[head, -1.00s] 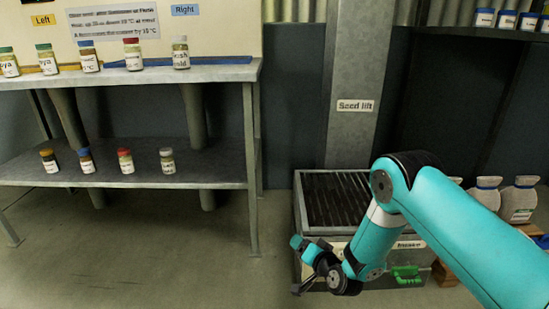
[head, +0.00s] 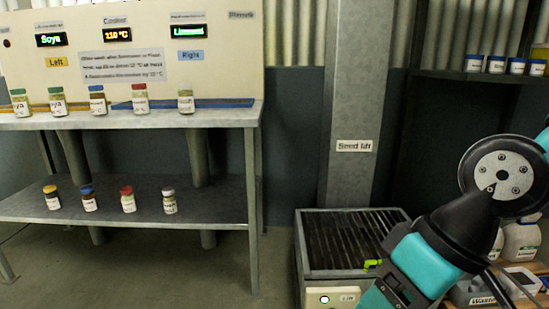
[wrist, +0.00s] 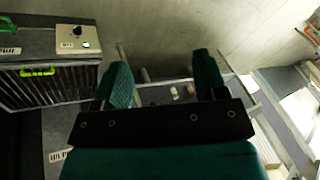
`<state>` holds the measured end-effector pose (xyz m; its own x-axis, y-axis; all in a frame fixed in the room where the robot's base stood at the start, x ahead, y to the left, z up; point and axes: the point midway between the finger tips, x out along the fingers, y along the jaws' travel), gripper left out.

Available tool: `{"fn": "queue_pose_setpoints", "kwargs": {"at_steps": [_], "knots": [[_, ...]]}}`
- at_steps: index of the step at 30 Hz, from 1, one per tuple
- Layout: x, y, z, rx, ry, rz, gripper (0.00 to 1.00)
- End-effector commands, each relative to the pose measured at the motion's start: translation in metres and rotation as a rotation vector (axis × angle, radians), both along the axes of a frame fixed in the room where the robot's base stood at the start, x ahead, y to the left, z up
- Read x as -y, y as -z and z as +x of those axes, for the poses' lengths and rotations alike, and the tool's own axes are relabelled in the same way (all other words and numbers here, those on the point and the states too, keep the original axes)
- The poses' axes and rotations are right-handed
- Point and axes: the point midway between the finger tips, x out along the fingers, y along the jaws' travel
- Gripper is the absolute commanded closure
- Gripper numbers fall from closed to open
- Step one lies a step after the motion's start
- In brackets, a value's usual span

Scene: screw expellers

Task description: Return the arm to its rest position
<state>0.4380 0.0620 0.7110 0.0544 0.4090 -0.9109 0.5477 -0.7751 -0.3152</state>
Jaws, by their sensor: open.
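My arm, teal with black joints, is folded up at the right of the head view, in front of the grated bin. In the wrist view my gripper (wrist: 164,78) has its two teal fingers spread apart, with nothing held between them. The fingertips are over open space, with the shelf stand and floor behind them. I cannot clearly make out the fingers in the head view.
The grated bin (head: 345,240) stands below the seed lift column (head: 350,110). A bench (head: 225,120) with jars on its top and lower shelf stands at left. White containers (head: 522,240) are right of my arm. The floor between bench and bin is clear.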

Motion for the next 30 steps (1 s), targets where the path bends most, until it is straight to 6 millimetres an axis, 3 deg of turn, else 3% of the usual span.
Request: {"fn": "queue_pose_setpoints", "kwargs": {"at_steps": [3, 4, 14, 30], "knots": [[0.016, -0.009, -0.038, -0.029, -0.055, -0.056, 0.34], [0.018, -0.017, -0.042, -0.036, -0.061, -0.063, 0.34], [0.017, -0.104, -0.038, -0.037, -0.056, -0.060, 0.34], [0.017, -0.311, -0.038, -0.036, -0.056, -0.059, 0.34]]}}
